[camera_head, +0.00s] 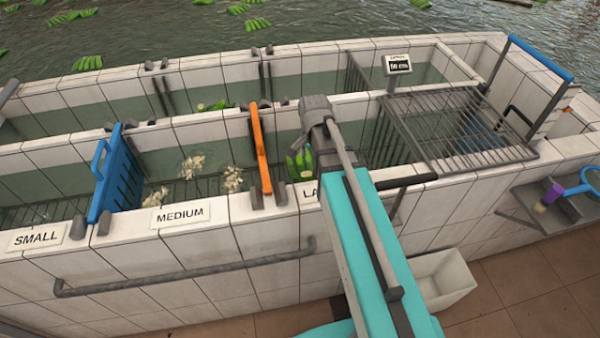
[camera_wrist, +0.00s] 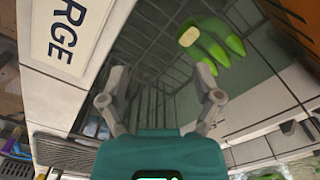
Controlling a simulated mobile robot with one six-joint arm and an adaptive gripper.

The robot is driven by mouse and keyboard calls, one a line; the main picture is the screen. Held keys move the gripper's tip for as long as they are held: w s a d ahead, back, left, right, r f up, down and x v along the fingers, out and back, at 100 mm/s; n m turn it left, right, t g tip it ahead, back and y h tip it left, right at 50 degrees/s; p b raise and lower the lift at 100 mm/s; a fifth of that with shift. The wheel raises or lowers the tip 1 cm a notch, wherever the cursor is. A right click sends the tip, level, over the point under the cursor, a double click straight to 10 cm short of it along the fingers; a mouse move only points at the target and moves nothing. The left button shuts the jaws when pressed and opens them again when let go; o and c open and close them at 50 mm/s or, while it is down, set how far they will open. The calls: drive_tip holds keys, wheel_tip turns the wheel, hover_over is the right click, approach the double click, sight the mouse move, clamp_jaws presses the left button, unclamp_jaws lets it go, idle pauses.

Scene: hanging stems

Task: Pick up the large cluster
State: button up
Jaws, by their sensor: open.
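The large cluster (camera_head: 299,164) is a green bunch of bananas in the compartment labelled LARGE, partly hidden by my arm in the head view. In the wrist view the cluster (camera_wrist: 213,48) lies ahead and to the right of my fingers, with its pale cut crown toward the left. My gripper (camera_wrist: 162,84) is open and empty, its two fingers spread apart. The fingers do not touch the cluster. In the head view my arm reaches over the tank wall, and the fingertips are hidden there.
An orange divider (camera_head: 260,150) stands left of the cluster and a blue divider (camera_head: 114,173) farther left. Pale flower clumps (camera_head: 192,165) lie in the MEDIUM compartment. A metal cage (camera_head: 455,125) stands to the right. A white bin (camera_head: 440,279) sits below on the floor.

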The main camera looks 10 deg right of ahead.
sight(306, 173)
drive_tip(key=w+f+m+b, duration=0.2)
drive_tip(key=w+m, duration=0.5)
drive_tip(key=m, duration=0.1)
drive_tip(key=shift+f, duration=0.2)
drive_tip(key=shift+a, duration=0.1)
wheel_tip(306, 173, down, 9)
drive_tip(key=b, duration=0.8)
drive_tip(key=shift+r+b, duration=0.2)
drive_tip(key=shift+b, duration=0.15)
drive_tip(key=shift+f, duration=0.1)
drive_tip(key=shift+f+b, duration=2.5)
drive_tip(key=shift+b, duration=0.1)
drive_tip(key=shift+c, duration=0.2)
clamp_jaws()
